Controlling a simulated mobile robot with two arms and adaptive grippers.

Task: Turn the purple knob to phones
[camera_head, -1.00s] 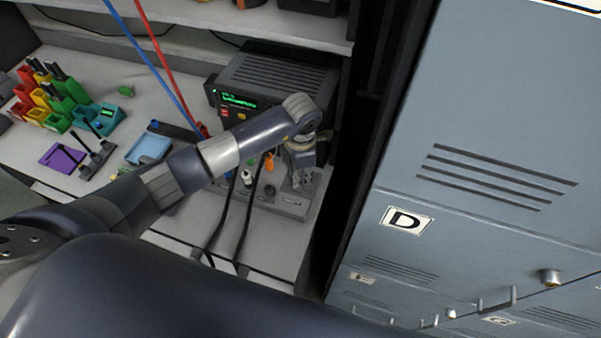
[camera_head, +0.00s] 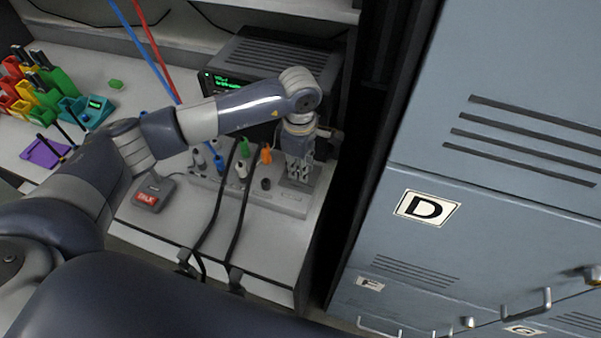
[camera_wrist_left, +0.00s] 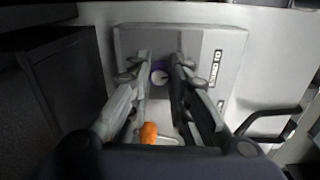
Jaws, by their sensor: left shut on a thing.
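The purple knob (camera_wrist_left: 160,76) shows in the left wrist view on a grey panel box (camera_wrist_left: 218,42), between my fingertips. My left gripper (camera_wrist_left: 160,72) is shut on the knob, with a finger on each side. In the head view my left gripper (camera_head: 296,182) points down at the right end of the grey panel box (camera_head: 262,200), and the knob is hidden there. My right gripper is not in view.
Orange (camera_head: 266,153), green (camera_head: 244,147) and blue (camera_head: 219,165) plugs stand on the panel left of my gripper, with black cables running forward. A radio (camera_head: 270,75) stands behind. A red-topped talk box (camera_head: 147,197) is at left. Blue-grey lockers (camera_head: 500,150) fill the right.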

